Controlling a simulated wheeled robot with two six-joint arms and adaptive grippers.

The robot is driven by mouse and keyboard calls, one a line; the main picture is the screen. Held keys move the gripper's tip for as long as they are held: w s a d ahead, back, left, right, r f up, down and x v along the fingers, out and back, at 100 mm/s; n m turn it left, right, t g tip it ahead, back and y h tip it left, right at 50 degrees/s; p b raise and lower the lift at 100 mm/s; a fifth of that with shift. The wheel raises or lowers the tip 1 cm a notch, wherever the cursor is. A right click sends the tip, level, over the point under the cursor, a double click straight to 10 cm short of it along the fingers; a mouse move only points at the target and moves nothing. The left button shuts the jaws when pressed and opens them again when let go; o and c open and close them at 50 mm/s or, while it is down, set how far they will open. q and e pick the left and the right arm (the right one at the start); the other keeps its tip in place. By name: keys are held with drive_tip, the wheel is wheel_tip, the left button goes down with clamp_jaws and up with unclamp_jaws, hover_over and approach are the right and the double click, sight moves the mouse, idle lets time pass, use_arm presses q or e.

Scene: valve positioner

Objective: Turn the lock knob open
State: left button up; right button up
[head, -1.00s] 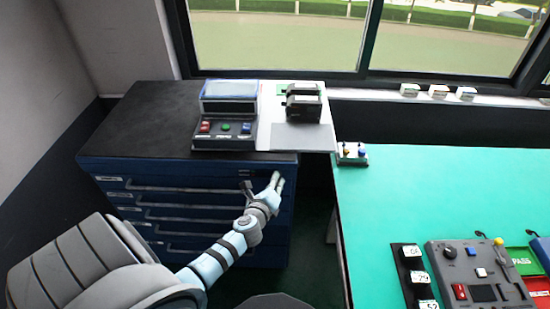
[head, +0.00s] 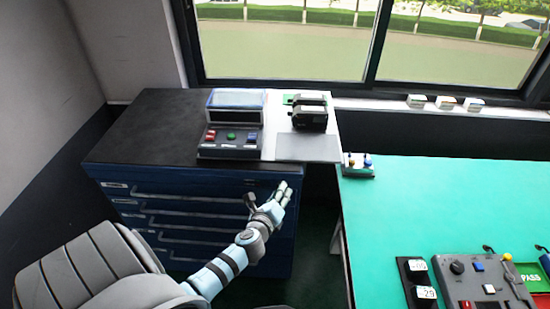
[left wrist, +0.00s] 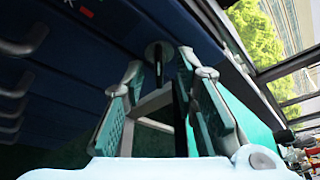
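The lock knob (left wrist: 158,50) shows in the left wrist view as a round grey disc with a dark bar, on the dark blue front of the drawer cabinet (head: 190,180). My left gripper (head: 267,197) is in front of the cabinet's upper right part in the head view. In the left wrist view its two green-padded fingers (left wrist: 160,85) are spread apart, with the knob beyond and between their tips. Nothing is held, and I see no clear contact with the knob. In the head view the knob is too small or hidden to make out. My right gripper is not in view.
A control box (head: 232,125) and a black device (head: 309,113) stand on the cabinet top. A gap separates cabinet and table.

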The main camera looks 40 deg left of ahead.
use_arm(q)
drive_tip(key=v, duration=1)
drive_tip(key=shift+s, duration=0.2)
drive_tip(key=shift+r, duration=0.15)
drive_tip(key=s+d+f+n+g+h, duration=0.1)
drive_tip(key=s+f+n+g, duration=0.1)
drive_tip(key=s+f+n, duration=0.5)
drive_tip(key=s+f+n+g+h, duration=0.1)
drive_tip(key=s+f+n+g, duration=0.15)
drive_tip(key=f, duration=0.75)
drive_tip(key=s+d+f+n+g+h, duration=0.1)
drive_tip(key=s+f+n+g, duration=0.3)
drive_tip(key=f, duration=0.5)
drive_tip(key=s+d+f+n+g, duration=0.2)
drive_tip(key=s+f+n, duration=0.2)
drive_tip(key=s, duration=0.5)
drive_tip(key=s+d+f+n+g+h+b, duration=0.1)
drive_tip(key=s+d+f+n+g, duration=0.1)
drive_tip(key=s+f+n, duration=0.2)
drive_tip(key=s+f, duration=0.3)
drive_tip(key=s, duration=0.3)
drive_tip(key=shift+s+d+f+n+h, duration=0.2)
drive_tip(key=shift+d+n+h, duration=0.1)
drive_tip(key=shift+d+n, duration=0.1)
